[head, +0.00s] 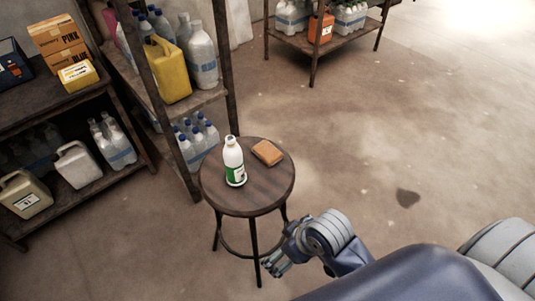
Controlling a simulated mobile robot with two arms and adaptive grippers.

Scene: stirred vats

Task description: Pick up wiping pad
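The wiping pad (267,153), a small orange-brown block, lies flat on the round wooden stool (241,202), toward the back right of its seat. A white bottle with a green label (234,161) stands upright on the same seat, just left of the pad and apart from it. My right gripper (273,267) is low in front of the stool's right side, below seat level in the picture and well apart from the pad. Its fingers look spread, with nothing between them. My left gripper is not in view.
A shelf rack with a yellow jug (168,72) and large bottles (203,58) stands close behind the stool. At left, a dark bench (40,98) holds boxes, with canisters (77,165) below. The floor right of the stool is clear except for a dark patch (407,198).

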